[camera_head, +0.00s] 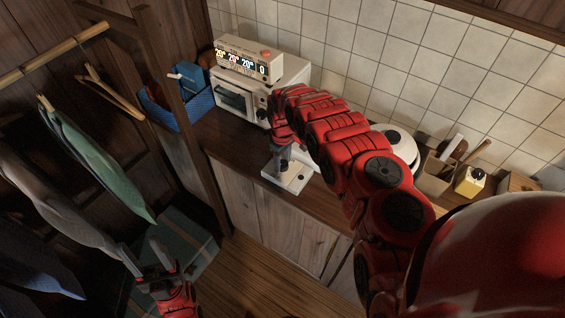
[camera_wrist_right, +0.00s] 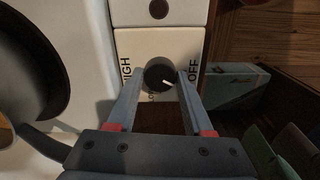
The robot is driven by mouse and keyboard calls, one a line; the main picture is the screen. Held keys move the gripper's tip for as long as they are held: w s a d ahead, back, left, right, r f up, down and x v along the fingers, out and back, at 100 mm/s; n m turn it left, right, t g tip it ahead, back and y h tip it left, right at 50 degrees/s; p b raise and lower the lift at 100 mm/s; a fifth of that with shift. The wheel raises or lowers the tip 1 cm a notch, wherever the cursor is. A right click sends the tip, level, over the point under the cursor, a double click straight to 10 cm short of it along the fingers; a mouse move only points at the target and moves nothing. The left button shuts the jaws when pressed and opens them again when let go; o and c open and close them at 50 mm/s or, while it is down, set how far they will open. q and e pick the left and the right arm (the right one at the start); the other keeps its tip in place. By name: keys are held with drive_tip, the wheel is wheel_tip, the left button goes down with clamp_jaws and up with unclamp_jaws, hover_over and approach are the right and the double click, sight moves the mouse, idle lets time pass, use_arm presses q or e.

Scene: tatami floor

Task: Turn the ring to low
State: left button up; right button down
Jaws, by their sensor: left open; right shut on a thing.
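A white hob panel (camera_wrist_right: 128,48) with a black knob (camera_wrist_right: 155,72) fills the middle of the right wrist view. HIGH is printed left of the knob and OFF right of it. A label below is mostly hidden. The knob's white pointer aims down and right. My right gripper (camera_wrist_right: 158,80) is shut on the knob, one finger on each side. In the head view, my right gripper (camera_head: 284,162) reaches down to the white panel (camera_head: 287,182) at the counter's front edge. My left gripper (camera_head: 152,262) is open and empty at lower left, away from the counter.
A small oven (camera_head: 236,100) stands at the back left of the counter, with a lit digital clock (camera_head: 242,64) on it. A blue basket (camera_head: 182,108) is beside it. Hanging clothes (camera_head: 95,160) are near my left arm. Utensil boxes (camera_head: 436,178) stand at right.

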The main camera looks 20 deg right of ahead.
drive_tip(key=shift+f+m+b, duration=0.3)
drive_tip(key=shift+m+b, duration=0.3)
drive_tip(key=shift+m, duration=0.4)
drive_tip(key=m+b, duration=0.6)
drive_tip(key=shift+a, duration=0.1)
drive_tip(key=shift+r+m+b, duration=0.1)
drive_tip(key=shift+m+b, duration=0.85)
drive_tip(key=shift+m, duration=0.25)
drive_tip(key=shift+r+m+b, duration=0.1)
drive_tip(key=shift+m+b, duration=0.3)
drive_tip(key=shift+m, duration=0.4)
drive_tip(key=shift+c, duration=1.5)
unclamp_jaws()
drive_tip(key=shift+r, duration=0.15)
